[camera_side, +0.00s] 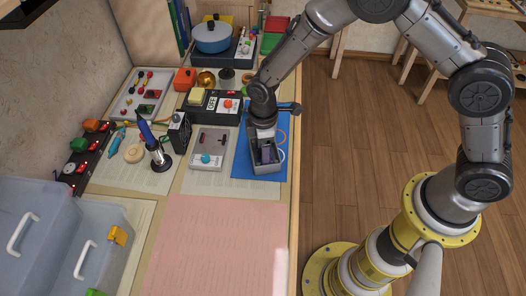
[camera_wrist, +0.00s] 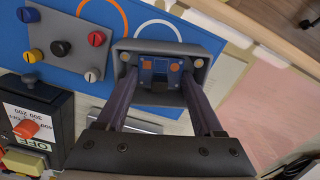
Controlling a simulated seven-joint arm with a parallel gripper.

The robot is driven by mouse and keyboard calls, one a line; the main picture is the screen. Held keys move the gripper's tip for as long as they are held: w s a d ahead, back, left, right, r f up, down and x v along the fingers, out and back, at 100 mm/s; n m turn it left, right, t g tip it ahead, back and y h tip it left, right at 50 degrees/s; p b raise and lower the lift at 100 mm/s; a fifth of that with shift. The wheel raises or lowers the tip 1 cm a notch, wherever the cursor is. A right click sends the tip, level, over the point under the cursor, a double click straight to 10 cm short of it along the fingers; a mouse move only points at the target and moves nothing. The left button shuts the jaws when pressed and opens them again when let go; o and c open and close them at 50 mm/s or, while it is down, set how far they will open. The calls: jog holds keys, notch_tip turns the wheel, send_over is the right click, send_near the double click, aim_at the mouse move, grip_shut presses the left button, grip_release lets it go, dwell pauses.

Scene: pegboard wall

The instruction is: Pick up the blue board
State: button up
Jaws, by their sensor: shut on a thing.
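A small blue board (camera_wrist: 160,67) with orange squares and a dark block shows in the wrist view, between my fingertips. It sits within the outline of a grey open box (camera_wrist: 205,50); I cannot tell whether it touches the box floor. In the side view, the grey box (camera_side: 266,169) stands on a large blue sheet (camera_side: 243,166) near the table's right edge. My gripper (camera_wrist: 158,78) reaches down into the box and is shut on the blue board, one finger on each side. In the side view, the arm partly hides the board.
A grey panel with coloured knobs (camera_wrist: 65,38) lies beside the box in the wrist view. In the side view, a grey box with a blue knob (camera_side: 209,149) is left of the sheet. A pink sheet (camera_side: 215,240) lies clear in front. Plastic bins (camera_side: 100,235) stand at left.

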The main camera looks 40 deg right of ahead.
jog(key=shift+r, duration=0.4)
notch_tip(320, 180, up, 2)
jog(key=shift+r, duration=0.15)
jog(key=s+r, duration=0.1)
jog(key=r, duration=0.1)
jog(key=s+d+r, duration=0.1)
jog(key=s, duration=0.1)
jog(key=s+d+r, duration=0.1)
jog(key=r, duration=0.1)
jog(key=shift+s+r, duration=0.2)
jog(key=shift+r, duration=0.1)
jog(key=s+d+r, duration=0.3)
jog(key=s+r, duration=0.1)
jog(key=s, duration=0.4)
jog(key=w+a+r+m, duration=0.2)
jog(key=w+a, duration=0.2)
jog(key=w, duration=0.5)
jog(key=w+a+r+m, duration=0.15)
jog(key=w+a, duration=0.35)
jog(key=w, duration=0.5)
jog(key=w+a+f, duration=0.1)
jog(key=w+f, duration=0.1)
jog(key=f, duration=0.1)
jog(key=w+a+f, duration=0.1)
jog(key=w+f, duration=0.1)
jog(key=w+a+f, duration=0.2)
jog(key=w+f, duration=0.1)
jog(key=shift+f, duration=2.95)
